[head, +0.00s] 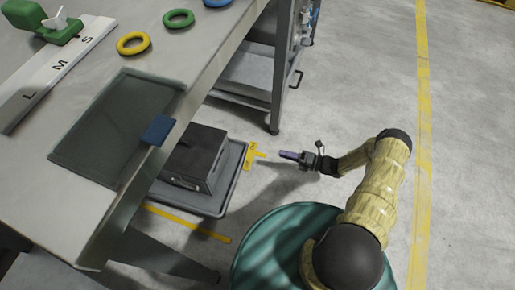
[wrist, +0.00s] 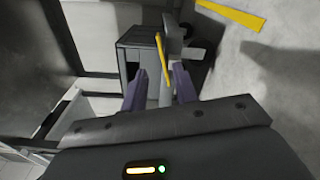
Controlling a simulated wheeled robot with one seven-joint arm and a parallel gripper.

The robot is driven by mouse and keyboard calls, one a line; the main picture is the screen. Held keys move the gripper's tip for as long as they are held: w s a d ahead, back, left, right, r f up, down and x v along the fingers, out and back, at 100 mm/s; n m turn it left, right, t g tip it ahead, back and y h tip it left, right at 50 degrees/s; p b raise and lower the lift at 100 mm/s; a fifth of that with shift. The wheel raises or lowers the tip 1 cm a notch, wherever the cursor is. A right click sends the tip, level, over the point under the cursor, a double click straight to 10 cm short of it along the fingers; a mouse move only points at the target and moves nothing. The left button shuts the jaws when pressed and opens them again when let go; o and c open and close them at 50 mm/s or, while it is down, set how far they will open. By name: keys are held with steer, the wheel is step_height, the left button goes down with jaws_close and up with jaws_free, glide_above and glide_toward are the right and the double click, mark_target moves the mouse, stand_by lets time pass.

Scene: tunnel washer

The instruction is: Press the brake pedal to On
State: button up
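My gripper (head: 286,155) points left, low over the floor beside the table. Its two purple fingers show in the wrist view (wrist: 160,88), apart with a gap between them, and I see nothing gripped. A grey upright part (wrist: 174,38) with a thin yellow bar (wrist: 162,56) stands ahead, in line with the gap; it may be the brake pedal, but I cannot tell for sure. In the head view a small yellow piece (head: 253,153) lies between the fingertips and the grey tray; I cannot read its marking. Contact is not visible.
A dark box (head: 195,155) sits on a grey tray (head: 232,178) under the table (head: 200,60). Open floor lies right, with a yellow line (head: 423,100).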

steer(key=b, duration=0.4)
glide_toward(250, 156)
steer(key=w+a, duration=0.6)
steer(key=shift+w+a+r, duration=0.2)
steer(key=shift+a+r, duration=0.15)
steer(key=shift+r, duration=0.2)
jaws_close()
